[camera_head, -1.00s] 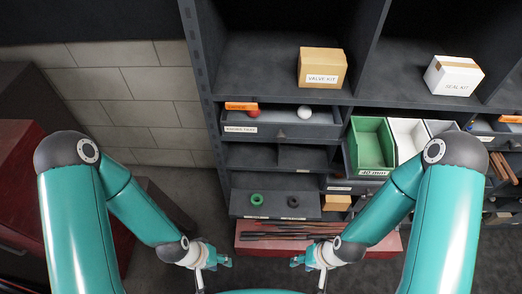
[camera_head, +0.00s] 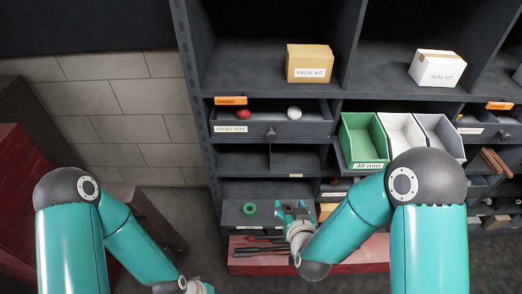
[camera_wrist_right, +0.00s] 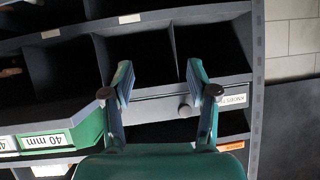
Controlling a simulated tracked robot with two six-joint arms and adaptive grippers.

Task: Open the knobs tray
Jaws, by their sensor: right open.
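The knobs tray (camera_head: 250,131) is a dark drawer at the upper left of the shelving, with a white label at its left and a round knob (camera_head: 270,132) on its front. A red ball and a white ball show behind its front. My right gripper (camera_head: 292,208) is open and empty, below the tray, before the lower shelf.
Green (camera_head: 363,140), white (camera_head: 401,133) and grey bins jut out to the right of the tray. A valve kit box (camera_head: 309,64) and a seal kit box (camera_head: 437,68) stand above. A green ring (camera_head: 249,209) lies on the lower shelf. A red tray (camera_head: 245,268) is below.

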